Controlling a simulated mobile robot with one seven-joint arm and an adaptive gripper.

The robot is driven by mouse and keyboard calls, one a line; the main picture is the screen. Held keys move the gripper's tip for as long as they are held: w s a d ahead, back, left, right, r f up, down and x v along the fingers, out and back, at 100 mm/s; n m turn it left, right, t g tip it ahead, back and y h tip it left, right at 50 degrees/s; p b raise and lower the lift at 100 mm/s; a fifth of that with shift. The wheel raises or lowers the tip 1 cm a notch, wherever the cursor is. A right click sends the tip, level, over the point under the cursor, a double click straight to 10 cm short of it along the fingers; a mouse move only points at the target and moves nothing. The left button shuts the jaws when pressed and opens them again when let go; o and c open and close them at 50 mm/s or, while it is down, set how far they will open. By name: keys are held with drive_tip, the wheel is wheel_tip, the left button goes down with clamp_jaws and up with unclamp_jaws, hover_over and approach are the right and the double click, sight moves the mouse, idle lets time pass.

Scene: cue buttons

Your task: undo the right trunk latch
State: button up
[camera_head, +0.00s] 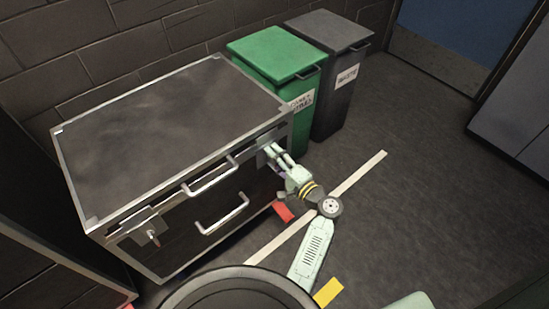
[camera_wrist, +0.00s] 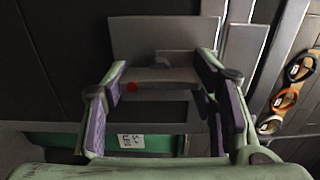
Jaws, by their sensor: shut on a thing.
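The trunk (camera_head: 170,105) is a large dark chest with metal edges, lid closed, along the wall at the left. My gripper (camera_head: 276,152) is at the right end of its front, at the right trunk latch (camera_head: 268,139), which it mostly hides in the head view. In the wrist view the latch's grey plate (camera_wrist: 165,36) shows beyond my gripper (camera_wrist: 165,78), with a small red dot near the left finger. My fingers are shut on the latch part, one at each side. The left latch (camera_head: 149,233) shows a plate and a small hanging lever.
Two metal handles (camera_head: 221,215) stick out of the trunk's front, left of my gripper. A green bin (camera_head: 275,55) and a grey bin (camera_head: 331,32) stand close to the trunk's right end. The floor (camera_head: 430,180) to the right is open.

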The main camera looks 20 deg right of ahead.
idle(0.3)
drive_tip(key=o, duration=1.2)
drive_tip(key=shift+s, duration=0.1)
drive_tip(key=v, duration=1.2)
